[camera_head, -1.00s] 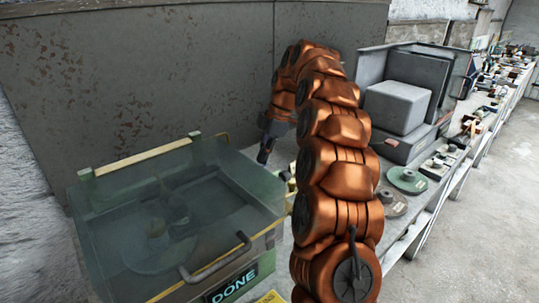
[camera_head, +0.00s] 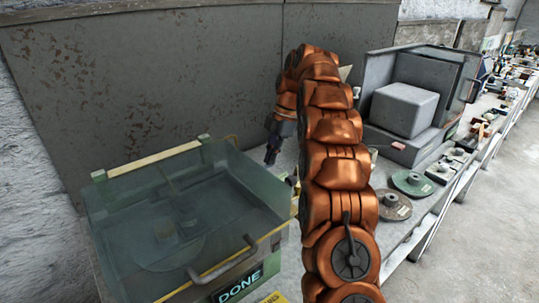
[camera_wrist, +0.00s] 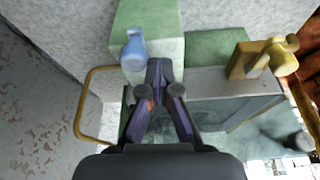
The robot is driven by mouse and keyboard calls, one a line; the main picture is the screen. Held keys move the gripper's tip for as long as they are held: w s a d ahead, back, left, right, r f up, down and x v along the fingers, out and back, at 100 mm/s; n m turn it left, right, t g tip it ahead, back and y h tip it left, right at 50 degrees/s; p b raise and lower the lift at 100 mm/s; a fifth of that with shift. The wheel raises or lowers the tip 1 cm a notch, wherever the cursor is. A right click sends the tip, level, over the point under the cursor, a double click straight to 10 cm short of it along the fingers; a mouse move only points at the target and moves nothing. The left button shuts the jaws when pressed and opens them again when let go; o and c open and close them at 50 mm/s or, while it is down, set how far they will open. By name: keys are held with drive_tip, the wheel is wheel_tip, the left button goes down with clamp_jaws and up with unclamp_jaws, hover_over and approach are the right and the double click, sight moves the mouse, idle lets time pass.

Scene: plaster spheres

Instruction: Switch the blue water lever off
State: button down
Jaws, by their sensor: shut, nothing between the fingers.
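The blue lever (camera_wrist: 133,50) stands on a pale green block (camera_wrist: 150,25) in the wrist view, just left of and beyond my fingertips. My gripper (camera_wrist: 158,70) is shut and empty, its tips close to the lever and seemingly apart from it. Whether they touch cannot be told for certain. In the head view my gripper (camera_head: 270,160) points down behind the right side of the green glass-topped box. I cannot make out the blue lever in the head view.
A brass-yellow lever (camera_wrist: 278,58) sits right of the blue one. A grey open cabinet (camera_head: 425,85) and green disc (camera_head: 412,183) lie right. A wall panel (camera_head: 140,75) rises behind.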

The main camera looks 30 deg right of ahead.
drive_tip(key=shift+w+n+p, duration=0.15)
drive_tip(key=shift+n+p, duration=0.15)
drive_tip(key=shift+p, duration=0.05)
idle(0.3)
drive_tip(key=shift+w+r+p, duration=0.2)
drive_tip(key=shift+w+p, duration=0.2)
drive_tip(key=shift+p, duration=0.45)
idle(1.0)
drive_tip(key=shift+s+d+f+b, duration=0.15)
drive_tip(key=shift+s+b, duration=0.15)
drive_tip(key=shift+b, duration=0.5)
drive_tip(key=shift+a, duration=0.2)
drive_tip(key=shift+s+f+m+b, duration=0.1)
drive_tip(key=shift+s+m+b, duration=0.25)
drive_tip(key=shift+b, duration=0.3)
drive_tip(key=shift+a+m+b, duration=0.1)
drive_tip(key=shift+m+b, duration=0.25)
drive_tip(key=shift+b, duration=0.05)
